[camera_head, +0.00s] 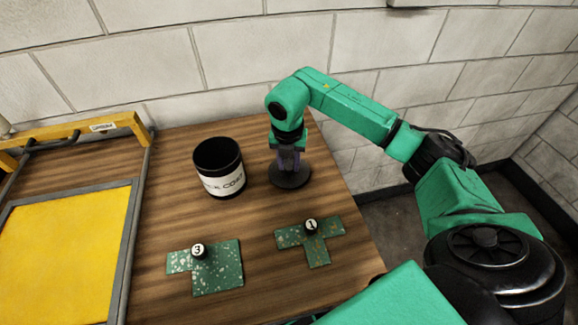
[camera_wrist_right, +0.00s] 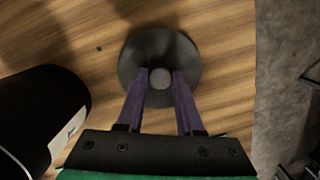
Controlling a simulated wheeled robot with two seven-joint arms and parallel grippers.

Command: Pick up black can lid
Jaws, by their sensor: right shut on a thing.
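The black can lid (camera_head: 291,177) is a round dark disc on the wooden table, to the right of the can. It also shows in the right wrist view (camera_wrist_right: 158,45), with a grey round knob at its middle. My right gripper (camera_head: 288,164) points down over the lid, its purple fingers shut on the knob; it shows in the right wrist view too (camera_wrist_right: 160,80). The lid appears to lie flat at the tabletop; I cannot tell if there is a gap under it. The black can (camera_head: 222,184) with a white label stands open-topped to the left. My left gripper is not in view.
Two green speckled pieces with numbered black knobs, marked 3 (camera_head: 217,270) and 1 (camera_head: 322,245), lie at the front of the table (camera_head: 160,215). A yellow panel in a grey frame (camera_head: 65,250) is at the left. A block wall stands behind; the table's right edge is near the lid.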

